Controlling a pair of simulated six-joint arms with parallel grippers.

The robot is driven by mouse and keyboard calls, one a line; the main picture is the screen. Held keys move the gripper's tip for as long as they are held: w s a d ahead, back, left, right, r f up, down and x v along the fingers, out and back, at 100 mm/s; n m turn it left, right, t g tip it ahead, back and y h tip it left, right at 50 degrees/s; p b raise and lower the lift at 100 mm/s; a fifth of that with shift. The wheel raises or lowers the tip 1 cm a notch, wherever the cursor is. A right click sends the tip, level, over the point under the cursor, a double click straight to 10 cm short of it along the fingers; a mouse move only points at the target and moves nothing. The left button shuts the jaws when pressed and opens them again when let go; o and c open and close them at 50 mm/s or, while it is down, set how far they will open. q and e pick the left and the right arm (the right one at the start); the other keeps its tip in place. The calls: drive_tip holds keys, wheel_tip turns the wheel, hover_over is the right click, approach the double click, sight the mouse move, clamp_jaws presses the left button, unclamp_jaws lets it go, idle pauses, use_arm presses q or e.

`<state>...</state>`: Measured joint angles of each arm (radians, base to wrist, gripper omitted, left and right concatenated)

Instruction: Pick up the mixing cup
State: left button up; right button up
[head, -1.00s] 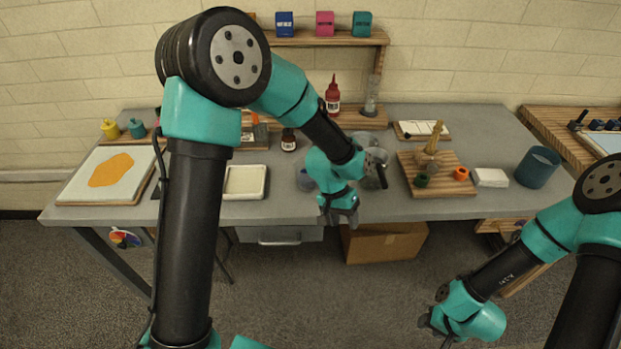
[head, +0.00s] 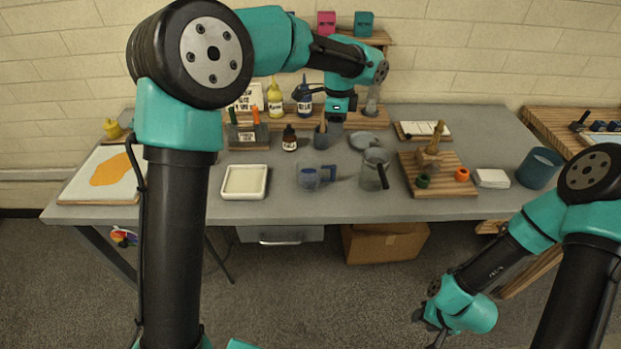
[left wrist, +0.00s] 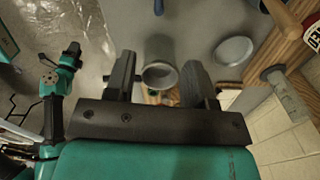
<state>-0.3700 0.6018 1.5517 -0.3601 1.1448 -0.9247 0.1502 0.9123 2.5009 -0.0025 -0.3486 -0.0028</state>
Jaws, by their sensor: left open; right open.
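In the left wrist view a grey cup (left wrist: 160,55) with a round open rim shows between the two spread fingers of my left gripper (left wrist: 158,80). I cannot tell whether the fingers touch it. My right gripper (head: 428,322) is open and empty, low in front of the table.
A wooden board (head: 451,184) and a white tray (head: 244,194) lie further out.

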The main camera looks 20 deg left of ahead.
use_arm(q)
hover_over(332, 178)
drive_tip(key=w, duration=0.1)
wheel_tip(332, 178, down, 12)
drive_tip(key=shift+a+f, duration=0.1)
drive_tip(key=shift+f, duration=0.05)
idle(0.4)
drive_tip(key=shift+f, duration=2.6)
clamp_jaws()
